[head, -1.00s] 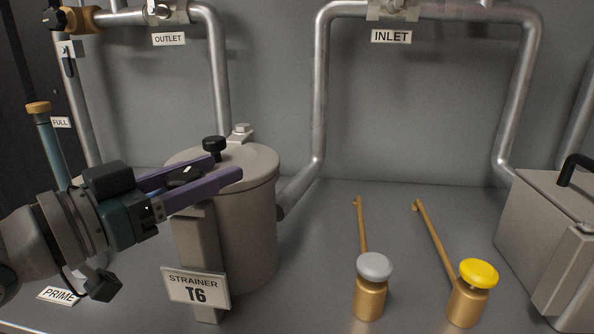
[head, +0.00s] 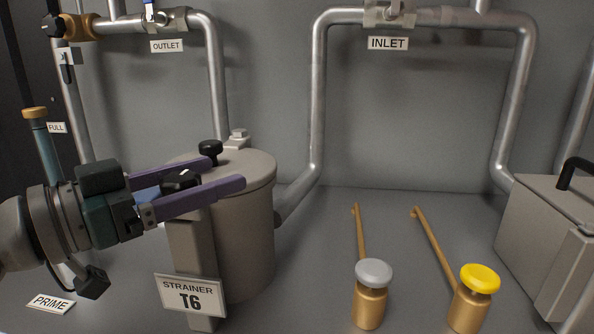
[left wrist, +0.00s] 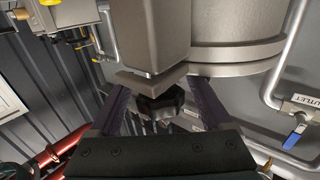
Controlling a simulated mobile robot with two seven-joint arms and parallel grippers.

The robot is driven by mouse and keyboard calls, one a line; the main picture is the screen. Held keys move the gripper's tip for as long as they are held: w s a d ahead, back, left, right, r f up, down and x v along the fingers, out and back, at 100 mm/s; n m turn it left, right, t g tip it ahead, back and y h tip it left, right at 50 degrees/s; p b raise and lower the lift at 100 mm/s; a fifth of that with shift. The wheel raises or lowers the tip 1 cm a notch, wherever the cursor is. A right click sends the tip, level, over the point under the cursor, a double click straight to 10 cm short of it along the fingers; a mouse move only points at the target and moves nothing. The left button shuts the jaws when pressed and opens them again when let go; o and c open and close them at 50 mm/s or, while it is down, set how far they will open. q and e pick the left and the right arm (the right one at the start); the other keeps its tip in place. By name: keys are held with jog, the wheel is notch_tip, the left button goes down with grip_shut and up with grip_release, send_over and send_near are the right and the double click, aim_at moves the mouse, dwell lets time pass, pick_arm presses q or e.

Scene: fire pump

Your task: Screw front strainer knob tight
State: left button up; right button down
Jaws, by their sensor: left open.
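The strainer (head: 245,225) is a grey canister with a T6 label. Its black front knob (head: 181,180) sits on top of the front post, and a black rear knob (head: 210,147) stands on the lid behind it. My left gripper (head: 225,173) is open, its two purple fingers lying either side of the front knob and reaching past it. In the left wrist view the front knob (left wrist: 160,103) is between the fingers, with visible gaps. The knob's underside and thread are hidden. My right gripper is not in view.
Two brass fittings with grey (head: 374,273) and yellow (head: 480,279) caps stand to the right, each with a bar behind. A grey box (head: 550,235) is at the far right. Pipes (head: 318,110) run along the back wall. The floor between strainer and fittings is clear.

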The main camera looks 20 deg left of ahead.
pick_arm(q)
jog(key=p+v, duration=0.2)
jog(key=v, duration=0.8)
dwell(0.6)
